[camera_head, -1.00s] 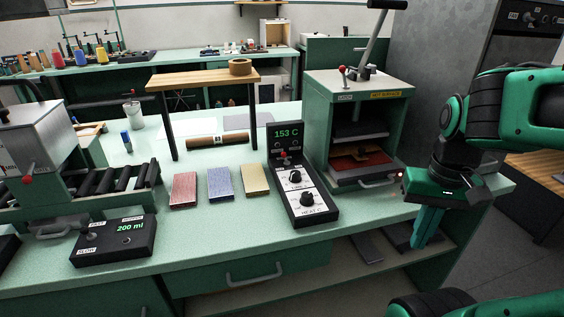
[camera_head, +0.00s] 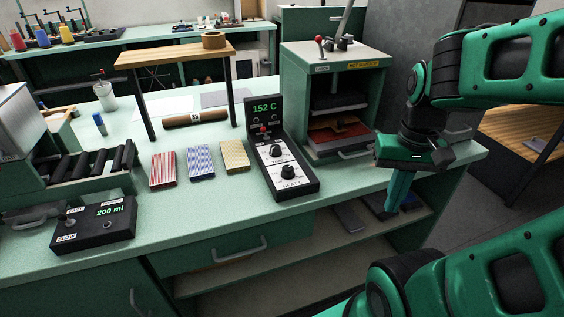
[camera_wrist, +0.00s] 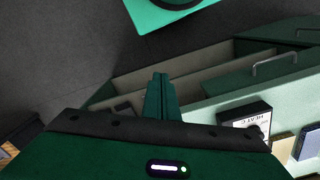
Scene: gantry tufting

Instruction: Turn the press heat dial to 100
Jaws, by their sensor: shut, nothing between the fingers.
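The press heat control box (camera_head: 280,160) is a black unit on the green bench, with a raised display reading 152 C. Its white face carries two black dials; the lower one, the heat dial (camera_head: 287,170), sits beside the label HEAT C. A red-tipped switch (camera_head: 264,129) is above them. In the wrist view the box's HEAT C end (camera_wrist: 246,122) shows at the lower right. My gripper (camera_head: 393,208) points down to the right of the box, past the bench's front edge, touching nothing. Its fingers are together and empty; they also show in the wrist view (camera_wrist: 160,78).
The green press (camera_head: 333,62) stands behind the box, with a HOT SURFACE label. Red, blue and yellow blocks (camera_head: 201,162) lie left of the box. A 200 ml control box (camera_head: 95,226) is at the front left. An open shelf (camera_head: 300,235) is under the bench.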

